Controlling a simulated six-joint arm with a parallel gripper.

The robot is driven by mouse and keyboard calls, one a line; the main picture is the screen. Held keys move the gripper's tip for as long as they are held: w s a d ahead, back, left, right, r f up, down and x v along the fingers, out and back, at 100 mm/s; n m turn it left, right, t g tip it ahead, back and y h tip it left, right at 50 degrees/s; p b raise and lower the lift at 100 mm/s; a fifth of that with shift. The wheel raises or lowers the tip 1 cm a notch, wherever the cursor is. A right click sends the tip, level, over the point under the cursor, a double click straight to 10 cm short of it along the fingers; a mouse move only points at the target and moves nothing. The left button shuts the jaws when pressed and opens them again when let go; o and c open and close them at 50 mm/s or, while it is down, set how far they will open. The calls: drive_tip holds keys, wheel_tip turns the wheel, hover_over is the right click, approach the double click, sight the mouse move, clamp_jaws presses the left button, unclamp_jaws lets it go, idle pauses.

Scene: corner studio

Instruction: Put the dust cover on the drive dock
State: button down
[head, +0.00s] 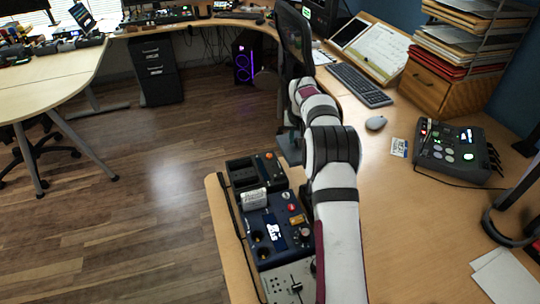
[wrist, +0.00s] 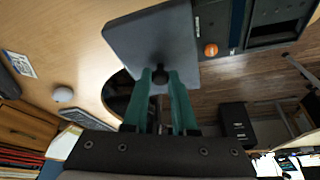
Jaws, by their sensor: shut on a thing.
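The dust cover (wrist: 150,42) is a flat grey plate with a black knob. My gripper (wrist: 161,80) is shut on that knob. In the head view the cover (head: 290,148) shows partly, with my arm hiding the rest and most of the gripper. The drive dock (head: 271,169) is a black box with dark bays and an orange button, near the desk's left edge. The cover is held just to the right of the dock, not over its bays. In the wrist view the dock (wrist: 262,31) is at the upper right, beside the plate.
A blue device (head: 270,217) with knobs and a small screen adjoins the dock in front. The desk drops to the floor on the left.

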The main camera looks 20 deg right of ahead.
drive_tip(key=a+r, duration=0.3)
drive_tip(key=a, duration=1.4)
drive_tip(key=shift+s+a+f, duration=0.1)
drive_tip(key=shift+f, duration=1.45)
drive_tip(key=shift+s+a+f, duration=0.1)
drive_tip(key=shift+f, duration=1.45)
drive_tip(key=shift+f, duration=0.6)
drive_tip(key=c, duration=1)
unclamp_jaws()
drive_tip(key=v, duration=1.1)
drive_tip(key=shift+s, duration=0.1)
